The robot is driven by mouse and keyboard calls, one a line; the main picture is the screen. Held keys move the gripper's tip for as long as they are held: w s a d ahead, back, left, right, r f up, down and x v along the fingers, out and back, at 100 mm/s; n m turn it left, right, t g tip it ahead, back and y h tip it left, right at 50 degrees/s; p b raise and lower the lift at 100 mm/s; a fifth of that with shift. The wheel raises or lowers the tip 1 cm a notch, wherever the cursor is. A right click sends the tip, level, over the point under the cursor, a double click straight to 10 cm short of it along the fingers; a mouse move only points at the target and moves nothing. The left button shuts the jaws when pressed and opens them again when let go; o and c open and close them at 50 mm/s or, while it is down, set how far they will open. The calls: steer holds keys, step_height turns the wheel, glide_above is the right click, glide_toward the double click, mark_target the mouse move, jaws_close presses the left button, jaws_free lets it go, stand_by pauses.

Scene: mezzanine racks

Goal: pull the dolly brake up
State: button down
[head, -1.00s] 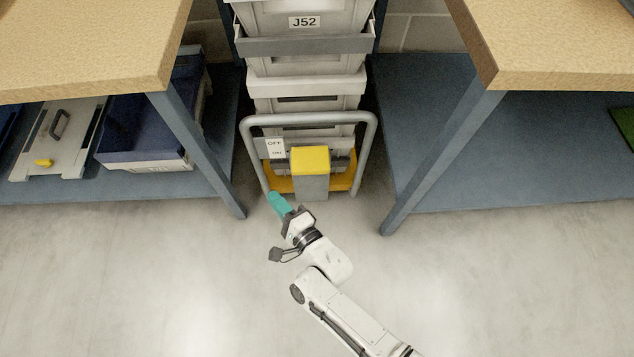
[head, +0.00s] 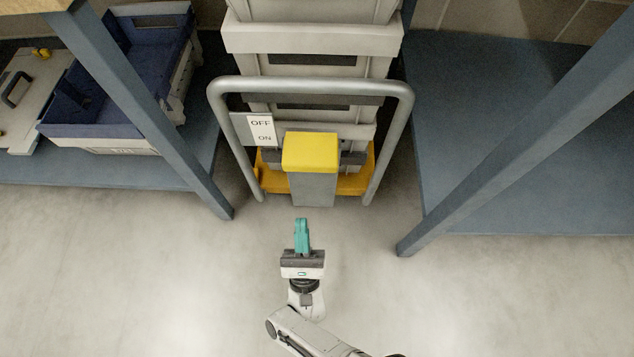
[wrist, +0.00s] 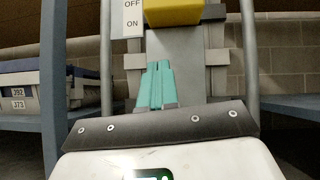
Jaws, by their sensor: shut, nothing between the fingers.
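The dolly brake is a grey pedal plate with a yellow top (head: 310,152), at the front of the dolly, beside a white OFF/ON label (head: 261,130). The yellow part (wrist: 173,12) also shows at the top of the wrist view, with the grey plate below it. The yellow-orange dolly base (head: 352,185) and its grey tube handle (head: 310,86) stand behind and around the brake. My gripper (head: 301,222) has teal fingers, shut together and empty. It is in front of and below the brake, apart from it in the head view. In the wrist view the fingers (wrist: 156,68) overlap the grey plate.
Grey stacked crates (head: 314,38) stand on the dolly. Blue bench legs (head: 165,120) flank it on the left and right (head: 500,150). A blue crate (head: 120,130) sits on the left shelf. The floor in front is clear.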

steer(key=m+h, duration=0.1)
steer(key=s+d+f+m+t+h+b, duration=0.1)
steer(key=shift+d+f+m+h, duration=0.25)
steer(key=shift+m+h, duration=0.15)
steer(key=shift+w+r, duration=0.1)
steer(key=p, duration=0.2)
glide_toward(311, 154)
steer(key=w, duration=0.3)
steer(key=shift+r+p, duration=0.4)
steer(key=shift+r, duration=0.35)
